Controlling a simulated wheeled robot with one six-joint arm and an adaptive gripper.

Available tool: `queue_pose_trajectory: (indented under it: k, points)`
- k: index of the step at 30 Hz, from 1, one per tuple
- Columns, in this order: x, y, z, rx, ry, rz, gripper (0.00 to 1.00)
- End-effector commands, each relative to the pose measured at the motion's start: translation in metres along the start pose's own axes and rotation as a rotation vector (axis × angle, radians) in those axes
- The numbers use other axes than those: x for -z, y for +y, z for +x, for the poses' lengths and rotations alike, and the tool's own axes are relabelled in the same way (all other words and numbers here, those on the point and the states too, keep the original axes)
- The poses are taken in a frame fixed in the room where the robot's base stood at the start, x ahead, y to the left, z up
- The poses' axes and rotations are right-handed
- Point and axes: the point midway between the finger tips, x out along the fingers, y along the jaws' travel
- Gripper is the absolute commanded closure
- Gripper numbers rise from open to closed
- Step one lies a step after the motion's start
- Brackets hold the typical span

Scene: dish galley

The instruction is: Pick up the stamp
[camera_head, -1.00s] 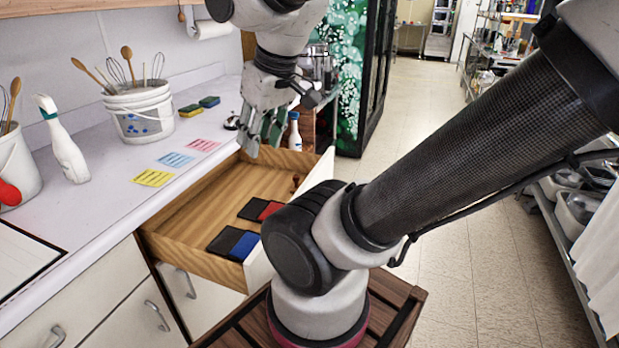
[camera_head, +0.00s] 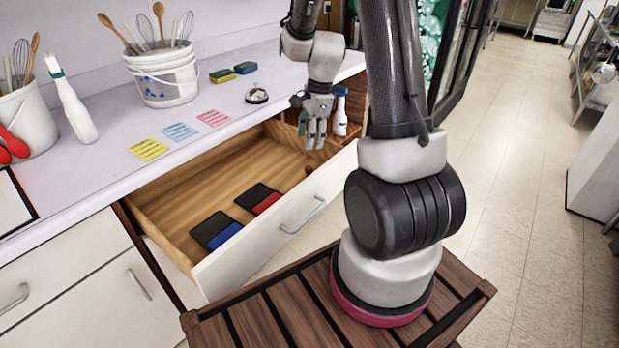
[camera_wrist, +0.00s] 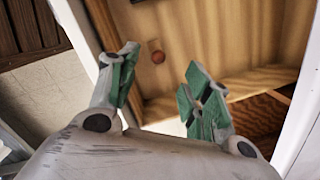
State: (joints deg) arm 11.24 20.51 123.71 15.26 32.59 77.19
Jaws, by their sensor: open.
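The stamp, a small piece with a round reddish-brown knob (camera_wrist: 157,56), stands in the open drawer. In the head view the stamp (camera_head: 308,170) shows as a small brown shape by the drawer's front wall, toward its right end. My gripper (camera_head: 314,140) hangs above the right part of the drawer, fingers pointing down. In the wrist view the green-padded fingers of my gripper (camera_wrist: 160,66) are spread and empty. The knob appears between the fingertips and beyond them, apart from both.
The wooden drawer (camera_head: 170,205) also holds a blue ink pad (camera_head: 216,231) and a red ink pad (camera_head: 259,198). On the counter are sticky notes (camera_head: 180,131), a bell (camera_head: 257,94), sponges (camera_head: 245,67) and a utensil bucket (camera_head: 164,82). A spray bottle (camera_head: 340,112) stands close right of my gripper.

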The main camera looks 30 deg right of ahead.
Motion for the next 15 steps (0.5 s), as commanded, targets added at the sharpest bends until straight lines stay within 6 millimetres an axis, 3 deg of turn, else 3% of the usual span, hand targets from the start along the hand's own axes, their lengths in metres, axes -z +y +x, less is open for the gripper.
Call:
queue_pose_trajectory:
  k: [1, 3, 15]
  points:
    - [0.006, -0.003, 0.019, -0.016, 0.0, 0.075, 0.51]
    - [0.012, -0.006, 0.036, -0.027, 0.0, 0.159, 0.51]
    - [0.018, -0.006, 0.088, -0.039, 0.001, 0.249, 0.51]
